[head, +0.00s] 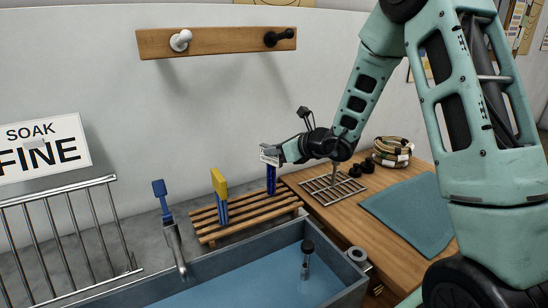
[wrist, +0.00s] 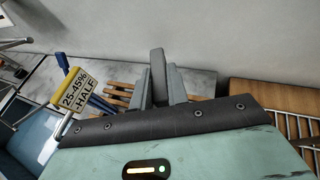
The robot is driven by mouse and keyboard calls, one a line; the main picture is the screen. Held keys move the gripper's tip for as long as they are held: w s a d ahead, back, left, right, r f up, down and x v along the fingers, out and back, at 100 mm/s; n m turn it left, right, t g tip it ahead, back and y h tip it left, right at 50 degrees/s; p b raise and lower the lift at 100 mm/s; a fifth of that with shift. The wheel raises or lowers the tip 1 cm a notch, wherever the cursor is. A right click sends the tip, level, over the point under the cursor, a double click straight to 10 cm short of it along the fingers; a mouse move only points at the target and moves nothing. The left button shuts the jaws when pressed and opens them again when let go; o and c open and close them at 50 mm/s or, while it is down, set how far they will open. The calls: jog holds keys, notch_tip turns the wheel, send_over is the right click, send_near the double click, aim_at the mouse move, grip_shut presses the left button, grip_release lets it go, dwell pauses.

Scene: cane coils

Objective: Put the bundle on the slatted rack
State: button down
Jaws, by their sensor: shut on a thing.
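My gripper (head: 271,157) is over the right end of the wooden slatted rack (head: 206,234), shut on the upper end of a dark blue upright bundle (head: 272,182). I cannot tell whether the bundle's foot touches the slats. In the wrist view my gripper's fingers (wrist: 160,88) close around a grey piece, and the blue part of the held bundle is hidden. A second blue bundle with a yellow tag (head: 219,181) stands on the rack to the left. Its tag (wrist: 78,92) reads "25-45% -HALF" in the wrist view. The rack's slats (wrist: 119,97) show behind the fingers.
A water-filled trough (head: 230,258) with a tap (head: 174,248) lies in front of the rack. A wooden bench (head: 325,217) on the right holds a metal grid (head: 319,191), a cane coil (head: 392,150) and a teal mat (head: 412,215). A metal rail (head: 75,235) stands left.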

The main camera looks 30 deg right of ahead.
aim_at(272, 162)
jog(key=shift+f, duration=1.25)
jog(key=c, duration=1.4)
grip_release()
jog(key=shift+o, duration=0.2)
jog(key=shift+r, duration=0.15)
